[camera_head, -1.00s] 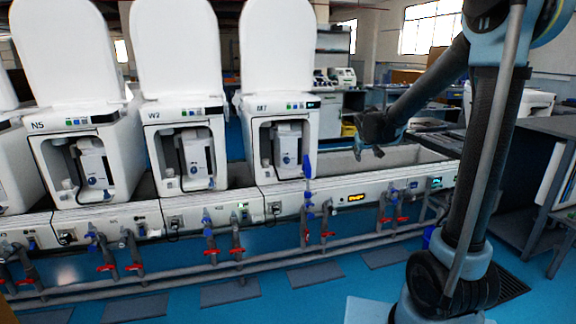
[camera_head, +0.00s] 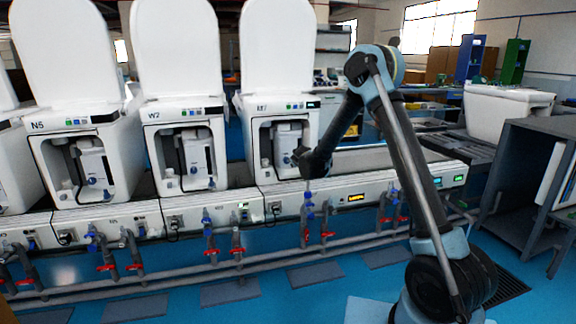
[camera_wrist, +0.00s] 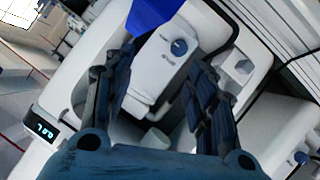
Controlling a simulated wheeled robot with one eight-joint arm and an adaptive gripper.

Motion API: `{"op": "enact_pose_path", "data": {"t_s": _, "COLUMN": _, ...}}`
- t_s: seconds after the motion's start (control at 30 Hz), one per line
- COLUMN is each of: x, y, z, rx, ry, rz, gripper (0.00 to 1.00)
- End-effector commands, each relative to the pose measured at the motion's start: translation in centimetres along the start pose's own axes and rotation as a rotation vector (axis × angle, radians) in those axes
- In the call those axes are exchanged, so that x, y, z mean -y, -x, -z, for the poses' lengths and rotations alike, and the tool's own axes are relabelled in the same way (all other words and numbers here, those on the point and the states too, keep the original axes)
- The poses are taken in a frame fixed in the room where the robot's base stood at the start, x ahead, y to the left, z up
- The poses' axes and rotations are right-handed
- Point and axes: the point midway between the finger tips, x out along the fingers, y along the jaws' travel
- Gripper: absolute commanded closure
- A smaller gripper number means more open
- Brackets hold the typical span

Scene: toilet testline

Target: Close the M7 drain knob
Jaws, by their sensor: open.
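The M7 unit (camera_head: 280,130) is a white toilet with its lid raised and an open front bay. A white canister with a round blue knob (camera_head: 286,160) stands in the bay. In the wrist view the knob (camera_wrist: 179,47) lies beyond my fingertips, on the canister (camera_wrist: 160,68). I cannot tell whether it is the drain knob. My gripper (camera_head: 303,160) is at the right front of the bay. In the wrist view its fingers (camera_wrist: 165,68) are apart with nothing clearly held. A blue flat shape (camera_wrist: 150,14) shows at the top; its identity is unclear.
Units W2 (camera_head: 183,140) and N5 (camera_head: 80,150) stand to the left. Blue-handled valves and red taps (camera_head: 326,235) line the pipe below the white front panel (camera_head: 350,195). A grey cabinet (camera_head: 530,190) stands at the right. The blue floor in front is largely clear.

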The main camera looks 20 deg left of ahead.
Motion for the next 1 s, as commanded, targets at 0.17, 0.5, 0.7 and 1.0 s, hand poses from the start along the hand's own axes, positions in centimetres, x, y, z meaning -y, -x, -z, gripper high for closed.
{"op": "enact_pose_path", "data": {"t_s": 0.17, "x": 3.7, "y": -1.6, "z": 0.3, "rx": -0.049, "ry": 0.022, "rz": 0.020, "gripper": 0.49}}
{"op": "enact_pose_path", "data": {"t_s": 0.5, "x": 4.6, "y": -3.9, "z": 0.5, "rx": -0.062, "ry": 0.028, "rz": 0.024, "gripper": 0.49}}
{"op": "enact_pose_path", "data": {"t_s": 0.7, "x": 4.7, "y": -7.1, "z": 0.7, "rx": -0.062, "ry": 0.026, "rz": 0.024, "gripper": 0.49}}
{"op": "enact_pose_path", "data": {"t_s": 1.0, "x": 4.8, "y": -12.0, "z": 1.0, "rx": -0.062, "ry": 0.026, "rz": 0.024, "gripper": 0.49}}
